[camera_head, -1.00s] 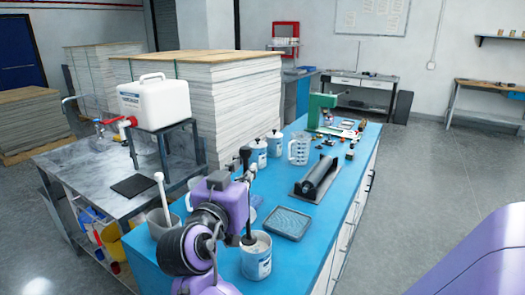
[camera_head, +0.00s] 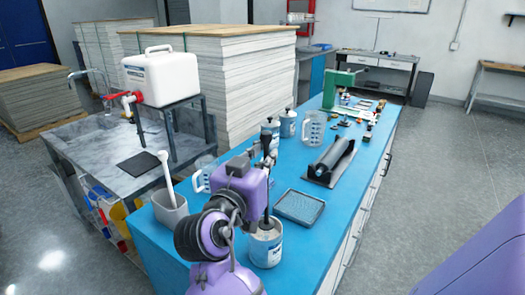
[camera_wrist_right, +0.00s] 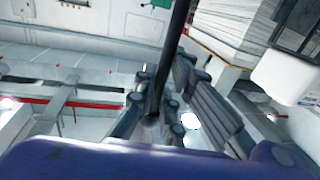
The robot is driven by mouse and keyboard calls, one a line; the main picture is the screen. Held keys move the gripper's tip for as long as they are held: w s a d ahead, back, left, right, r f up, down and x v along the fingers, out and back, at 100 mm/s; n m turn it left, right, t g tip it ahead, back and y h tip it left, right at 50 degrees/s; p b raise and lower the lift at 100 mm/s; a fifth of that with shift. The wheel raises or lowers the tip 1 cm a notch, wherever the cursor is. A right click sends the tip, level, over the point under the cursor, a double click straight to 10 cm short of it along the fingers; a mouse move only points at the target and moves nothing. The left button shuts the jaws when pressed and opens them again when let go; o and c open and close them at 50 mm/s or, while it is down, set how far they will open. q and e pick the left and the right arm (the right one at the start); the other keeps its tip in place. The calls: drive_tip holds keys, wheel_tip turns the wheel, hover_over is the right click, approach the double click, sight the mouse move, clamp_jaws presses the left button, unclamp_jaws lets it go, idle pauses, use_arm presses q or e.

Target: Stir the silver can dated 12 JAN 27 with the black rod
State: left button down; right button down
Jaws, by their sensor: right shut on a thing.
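An open can (camera_head: 266,250) with a white and blue label stands near the front end of the blue bench; I cannot read its date. My right gripper (camera_head: 266,160) is above it, partly hidden by my purple wrist. It is shut on the black rod (camera_head: 266,208), which hangs near upright with its lower end inside the can's mouth. In the right wrist view the rod (camera_wrist_right: 180,45) runs between the fingers (camera_wrist_right: 160,110). Two lidded cans, one (camera_head: 288,124) and another (camera_head: 270,132), stand farther back. My left gripper is not in view.
A black tray (camera_head: 299,207) lies right of the can, with a black roller (camera_head: 333,160) behind it. A grey pot (camera_head: 170,212) with a white stick stands to the left. Clear jugs, one (camera_head: 314,128) farther back, and a green press (camera_head: 341,90) also stand on the bench.

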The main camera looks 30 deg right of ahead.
drive_tip(key=shift+f+b, duration=3.15)
drive_tip(key=shift+f, duration=2.2)
drive_tip(key=shift+w, duration=0.1)
